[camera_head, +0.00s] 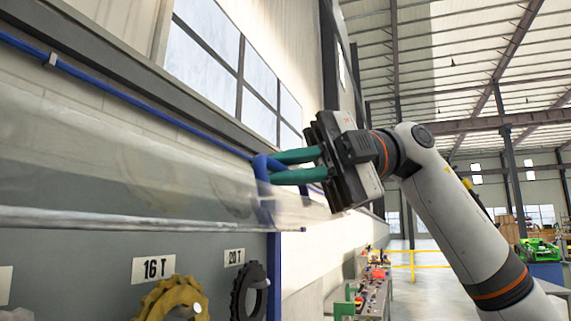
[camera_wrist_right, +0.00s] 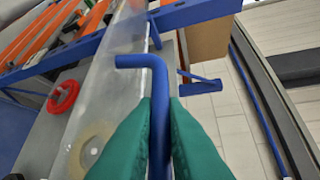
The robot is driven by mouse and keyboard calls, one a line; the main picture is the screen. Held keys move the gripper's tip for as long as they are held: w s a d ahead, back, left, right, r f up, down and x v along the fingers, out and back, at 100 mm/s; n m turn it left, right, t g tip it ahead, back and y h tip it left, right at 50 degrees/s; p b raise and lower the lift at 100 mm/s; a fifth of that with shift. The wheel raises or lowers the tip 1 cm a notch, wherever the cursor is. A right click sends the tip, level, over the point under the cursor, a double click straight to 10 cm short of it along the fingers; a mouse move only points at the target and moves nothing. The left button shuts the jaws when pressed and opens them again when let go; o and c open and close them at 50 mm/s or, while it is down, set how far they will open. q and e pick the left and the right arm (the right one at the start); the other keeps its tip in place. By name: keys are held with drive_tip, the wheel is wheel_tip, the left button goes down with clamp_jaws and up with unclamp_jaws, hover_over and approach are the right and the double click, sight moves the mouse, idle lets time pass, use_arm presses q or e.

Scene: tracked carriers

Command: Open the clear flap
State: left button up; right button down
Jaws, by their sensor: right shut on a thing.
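The clear flap (camera_head: 120,165) is a see-through sheet that runs across the left of the head view, in front of a grey panel (camera_head: 90,255). A bent blue handle (camera_head: 262,185) is at its right end. My right gripper (camera_head: 273,167) has its green fingers shut on this handle. In the right wrist view the handle (camera_wrist_right: 158,85) stands between the two green fingers, its bent end pointing left. The flap (camera_wrist_right: 120,75) also shows there, left of the handle. My left gripper is not in view.
Below the flap, a yellow gear (camera_head: 172,300) hangs under a "16 T" label, beside a dark gear (camera_head: 249,290) under "20 T". A red gear (camera_wrist_right: 63,97) shows in the right wrist view. A bench with parts (camera_head: 372,295) stands beyond. Open floor (camera_head: 420,290) lies to the right.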

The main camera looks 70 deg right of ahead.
idle(0.3)
drive_tip(key=c, duration=1.5)
unclamp_jaws()
drive_tip(key=shift+d, duration=0.1)
drive_tip(key=shift+s+d, duration=0.1)
drive_tip(key=shift+d, duration=0.05)
drive_tip(key=b+v, duration=0.1)
drive_tip(key=v, duration=1)
drive_tip(key=shift+s+d+r+b, duration=0.15)
drive_tip(key=shift+d+b, duration=0.1)
drive_tip(key=shift+b, duration=0.15)
